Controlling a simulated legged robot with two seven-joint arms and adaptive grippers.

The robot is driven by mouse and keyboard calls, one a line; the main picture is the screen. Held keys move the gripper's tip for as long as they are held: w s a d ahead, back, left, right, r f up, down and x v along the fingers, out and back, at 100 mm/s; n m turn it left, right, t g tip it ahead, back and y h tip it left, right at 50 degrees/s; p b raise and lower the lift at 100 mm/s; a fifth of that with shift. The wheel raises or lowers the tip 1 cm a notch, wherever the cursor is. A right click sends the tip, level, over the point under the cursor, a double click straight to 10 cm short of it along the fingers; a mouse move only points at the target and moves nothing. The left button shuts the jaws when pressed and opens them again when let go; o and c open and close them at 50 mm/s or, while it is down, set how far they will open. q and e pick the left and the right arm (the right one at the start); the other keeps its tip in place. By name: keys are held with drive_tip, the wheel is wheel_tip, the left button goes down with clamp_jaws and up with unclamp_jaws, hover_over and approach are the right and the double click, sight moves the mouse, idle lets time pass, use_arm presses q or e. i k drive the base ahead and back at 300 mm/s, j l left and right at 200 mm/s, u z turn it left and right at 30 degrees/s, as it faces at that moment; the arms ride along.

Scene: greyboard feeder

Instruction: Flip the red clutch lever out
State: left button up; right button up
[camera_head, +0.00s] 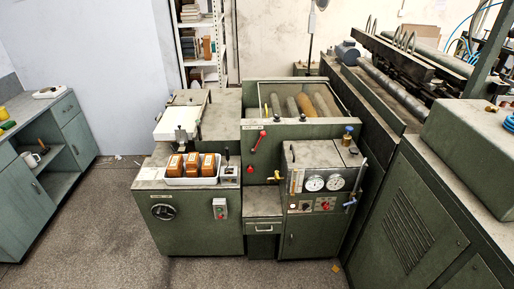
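A red lever (257,142) is mounted on the green front panel of the middle machine, below its open trough. Neither of my grippers is in the head view, so nothing of mine is near the lever.
A white tray (190,181) with brown blocks sits on the left cabinet (188,232). A gauge panel (326,183) with knobs stands to the lever's right. A small drawer unit (263,207) is below it.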

sight(262, 133)
drive_tip(key=i+j, duration=0.55)
drive_tip(key=i+j+z, duration=0.1)
drive_tip(key=i+j, duration=1)
drive_tip(key=j, duration=0.2)
